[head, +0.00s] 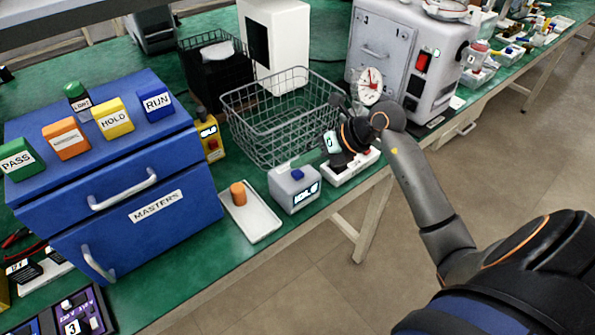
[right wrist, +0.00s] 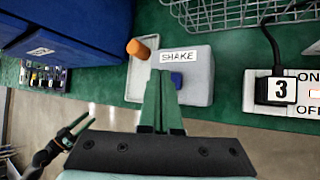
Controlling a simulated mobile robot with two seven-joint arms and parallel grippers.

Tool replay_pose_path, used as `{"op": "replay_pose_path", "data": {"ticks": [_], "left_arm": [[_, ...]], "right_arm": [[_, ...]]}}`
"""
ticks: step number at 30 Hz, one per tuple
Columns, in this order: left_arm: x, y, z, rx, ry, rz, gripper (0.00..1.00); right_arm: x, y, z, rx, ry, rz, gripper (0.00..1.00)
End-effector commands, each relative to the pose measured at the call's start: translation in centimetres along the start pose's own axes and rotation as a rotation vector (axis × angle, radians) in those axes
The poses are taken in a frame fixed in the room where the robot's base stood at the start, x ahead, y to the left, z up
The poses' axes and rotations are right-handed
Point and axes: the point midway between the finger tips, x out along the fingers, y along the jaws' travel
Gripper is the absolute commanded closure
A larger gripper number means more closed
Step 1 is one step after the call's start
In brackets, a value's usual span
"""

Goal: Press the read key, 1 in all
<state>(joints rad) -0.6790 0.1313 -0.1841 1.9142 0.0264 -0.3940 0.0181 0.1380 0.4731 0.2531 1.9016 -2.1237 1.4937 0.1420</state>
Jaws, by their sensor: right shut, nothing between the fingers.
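A small grey box (head: 295,190) with a dark display stands near the front edge of the green bench. On its top is a blue key (right wrist: 177,80), beside a white label reading SHAKE (right wrist: 179,57). No lettering for READ can be made out on the key. My right gripper (head: 298,163) is shut and empty, its green fingers pointing down over the box top. In the right wrist view the fingertips (right wrist: 163,76) appear right beside the blue key. Contact cannot be told. A dark forked part at the lower left there may be my left gripper (right wrist: 82,125); its jaws are unclear.
A white tray (head: 262,226) with an orange cylinder (head: 238,194) lies left of the box. A wire basket (head: 270,125) stands behind. A white switch strip (right wrist: 262,111) is to the right. The blue cabinet (head: 140,215) fills the left.

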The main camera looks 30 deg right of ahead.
Motion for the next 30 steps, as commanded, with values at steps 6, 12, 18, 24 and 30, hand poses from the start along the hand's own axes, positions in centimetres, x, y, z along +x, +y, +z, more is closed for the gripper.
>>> {"op": "replay_pose_path", "data": {"ticks": [6,12,18,24,30], "left_arm": [[0.40,-0.03,0.43,0.000,0.000,0.000,0.40],[0.36,-0.03,0.39,0.000,0.000,0.000,0.40],[0.39,-0.03,0.42,0.000,0.000,0.000,0.40],[0.50,-0.04,0.54,0.000,0.000,0.000,0.40],[0.62,-0.05,0.67,0.000,0.000,0.000,0.40]], "right_arm": [[0.58,-0.47,-0.44,0.000,0.001,-0.001,1.00],[0.57,-0.43,-0.43,0.001,0.001,-0.001,1.00],[0.60,-0.45,-0.45,0.001,0.001,0.000,1.00],[0.76,-0.57,-0.58,0.001,0.002,-0.001,1.00],[0.93,-0.70,-0.72,0.001,0.002,-0.001,1.00]]}}
